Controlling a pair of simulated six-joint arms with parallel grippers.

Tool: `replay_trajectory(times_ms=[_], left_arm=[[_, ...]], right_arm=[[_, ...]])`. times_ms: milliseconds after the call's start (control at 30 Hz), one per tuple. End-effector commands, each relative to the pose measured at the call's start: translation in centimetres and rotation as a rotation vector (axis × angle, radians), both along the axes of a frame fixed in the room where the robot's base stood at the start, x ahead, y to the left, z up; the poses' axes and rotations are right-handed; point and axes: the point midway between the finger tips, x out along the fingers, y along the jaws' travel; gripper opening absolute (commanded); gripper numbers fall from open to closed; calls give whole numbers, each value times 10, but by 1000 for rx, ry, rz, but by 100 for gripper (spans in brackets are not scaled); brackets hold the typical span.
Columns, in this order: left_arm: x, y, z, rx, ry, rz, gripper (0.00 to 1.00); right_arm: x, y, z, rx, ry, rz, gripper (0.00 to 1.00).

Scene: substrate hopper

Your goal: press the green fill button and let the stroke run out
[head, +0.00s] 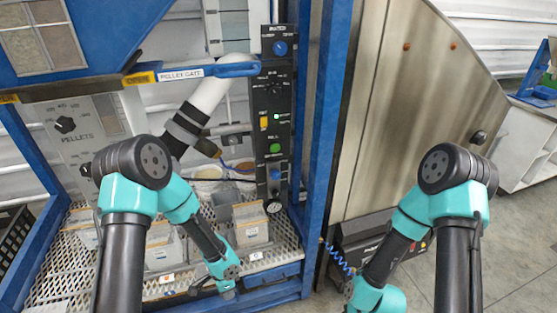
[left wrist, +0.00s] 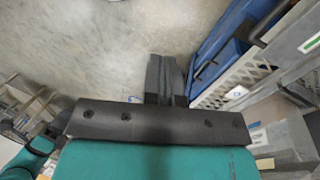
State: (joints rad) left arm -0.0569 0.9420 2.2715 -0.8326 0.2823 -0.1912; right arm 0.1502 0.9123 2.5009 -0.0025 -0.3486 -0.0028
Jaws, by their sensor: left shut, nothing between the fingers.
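The green fill button (head: 275,147) is on the tall black control panel (head: 270,185), under a small label that seems to read FILL. Nothing touches it. A small lit green lamp (head: 277,117) is above it. My left gripper (head: 228,292) hangs low at the front edge of the perforated shelf, well below and left of the button. In the left wrist view its fingers (left wrist: 166,78) are together and empty, with grey floor beyond. My right arm comes in at the right; its gripper is cut off by the bottom edge.
A carton (head: 251,225) stands on the perforated shelf (head: 285,240). A blue post (head: 325,130) rises right of the panel.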

Motion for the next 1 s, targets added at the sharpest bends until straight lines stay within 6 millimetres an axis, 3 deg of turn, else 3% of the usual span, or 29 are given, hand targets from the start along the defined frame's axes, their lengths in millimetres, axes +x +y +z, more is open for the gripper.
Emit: replay_trajectory(times_ms=[267, 567, 767, 1000], left_arm=[[62, -12, 21, 187, -105, -473, 0], [144, -38, 68, 477, -270, -915, 0], [198, -71, 116, 719, -408, -1158, 0], [248, -128, 192, 1052, -607, -1373, 0]], right_arm=[[0, 0, 0, 0, 0, 0, 43], [0, 0, 0, 0, 0, 0, 43], [0, 0, 0, 0, 0, 0, 43], [0, 0, 0, 0, 0, 0, 43]])
